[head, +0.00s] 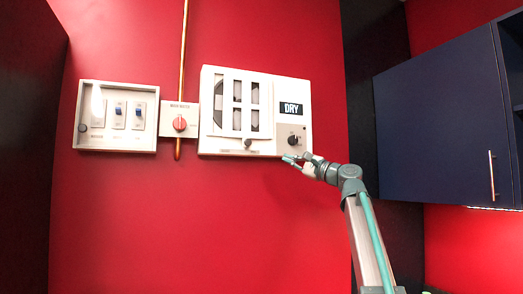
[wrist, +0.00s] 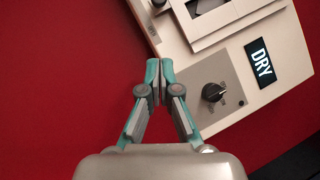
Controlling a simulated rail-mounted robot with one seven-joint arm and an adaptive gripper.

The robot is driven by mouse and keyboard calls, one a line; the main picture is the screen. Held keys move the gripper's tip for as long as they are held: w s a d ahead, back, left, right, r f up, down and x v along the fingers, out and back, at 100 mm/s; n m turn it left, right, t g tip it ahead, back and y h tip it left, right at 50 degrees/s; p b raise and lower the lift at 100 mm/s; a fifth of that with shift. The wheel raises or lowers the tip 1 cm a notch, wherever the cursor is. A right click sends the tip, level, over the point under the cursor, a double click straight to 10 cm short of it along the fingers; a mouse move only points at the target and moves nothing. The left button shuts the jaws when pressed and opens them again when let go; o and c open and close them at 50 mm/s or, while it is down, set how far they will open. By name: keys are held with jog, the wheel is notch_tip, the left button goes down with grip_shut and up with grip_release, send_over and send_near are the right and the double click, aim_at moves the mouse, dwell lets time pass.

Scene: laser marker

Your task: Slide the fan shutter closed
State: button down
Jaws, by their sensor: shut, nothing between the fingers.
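The white fan unit (head: 206,140) is mounted on the red wall, and part of it shows in the wrist view (wrist: 270,28). Its slatted shutter (head: 237,90) stands in front of the opening, with dark gaps between pale slats. The curved rim of the fan (head: 217,105) shows to the left of the shutter. A small round knob (head: 248,143) sits below the shutter. My gripper (head: 290,160) is shut and empty, near the lower edge of the unit, to the right of and below the knob. In the wrist view its fingertips (wrist: 159,66) meet beside the unit's edge.
A black dial (head: 293,140) and a DRY sign (head: 291,108) are on the unit's right side. To the left are a red rotary switch (head: 180,124), a copper pipe (head: 184,45) and a switch panel (head: 117,145). A blue cabinet (head: 440,120) hangs at the right.

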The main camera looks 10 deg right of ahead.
jog(key=p+x, duration=0.1)
jog(key=x, duration=0.3)
jog(key=s+a+p+x, duration=0.1)
jog(key=p+x, duration=0.1)
jog(key=x, duration=0.2)
jog(key=s+a+r+p+x, duration=0.1)
jog(key=x, duration=0.4)
jog(key=shift+d, duration=0.1)
